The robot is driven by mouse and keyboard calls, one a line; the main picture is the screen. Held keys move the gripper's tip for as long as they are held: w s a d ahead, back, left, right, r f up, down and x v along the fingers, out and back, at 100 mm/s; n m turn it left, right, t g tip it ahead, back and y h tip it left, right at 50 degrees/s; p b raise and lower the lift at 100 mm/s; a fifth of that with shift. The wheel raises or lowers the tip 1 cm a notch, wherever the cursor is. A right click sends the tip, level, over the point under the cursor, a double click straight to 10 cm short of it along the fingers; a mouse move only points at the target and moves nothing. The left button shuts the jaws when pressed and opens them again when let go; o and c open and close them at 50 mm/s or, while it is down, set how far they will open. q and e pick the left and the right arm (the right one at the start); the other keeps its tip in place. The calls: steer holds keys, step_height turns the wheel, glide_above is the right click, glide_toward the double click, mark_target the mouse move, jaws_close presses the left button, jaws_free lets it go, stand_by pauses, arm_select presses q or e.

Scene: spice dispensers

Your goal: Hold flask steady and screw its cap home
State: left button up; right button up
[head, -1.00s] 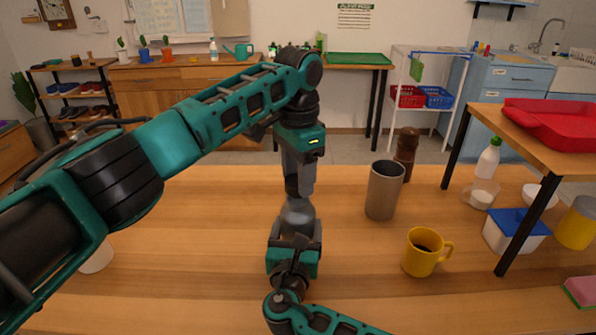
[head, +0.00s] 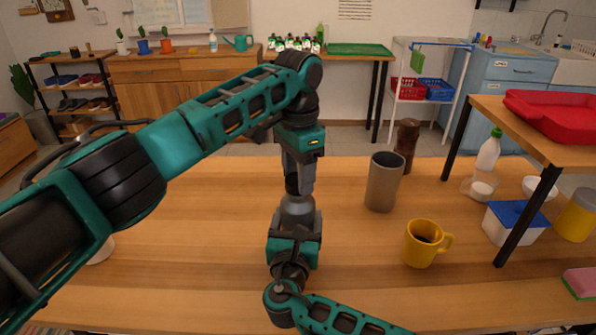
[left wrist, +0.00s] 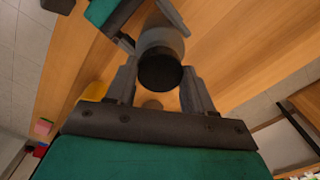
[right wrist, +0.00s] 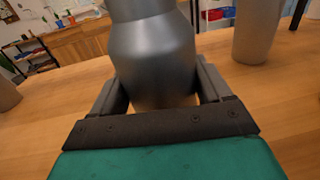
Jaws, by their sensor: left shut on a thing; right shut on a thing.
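The grey flask (head: 298,212) stands upright above the near middle of the wooden table in the head view. My right gripper (head: 296,232) is shut on its body from the near side. The flask's rounded shoulder and body fill the space between the right fingers in the right wrist view (right wrist: 152,55). My left gripper (head: 298,188) comes down from above and is shut on the dark cap (left wrist: 160,71), at the flask's top. The left fingers hide most of the cap in the head view. Whether the flask's bottom touches the table is hidden.
A grey tumbler (head: 383,182) stands close to the right of the flask, with a brown pepper mill (head: 405,146) behind it. A yellow mug (head: 421,245) is nearer. A raised shelf with a red tray (head: 548,117) stands at right. The table left of my grippers is mostly clear.

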arm_select(q)
steer(key=c, duration=0.4)
steer(key=shift+o, duration=0.2)
steer(key=m, duration=0.7)
steer(key=shift+m, duration=1.1)
steer(key=m, duration=0.7)
steer(key=shift+f, duration=0.1)
steer(key=shift+m, duration=1.1)
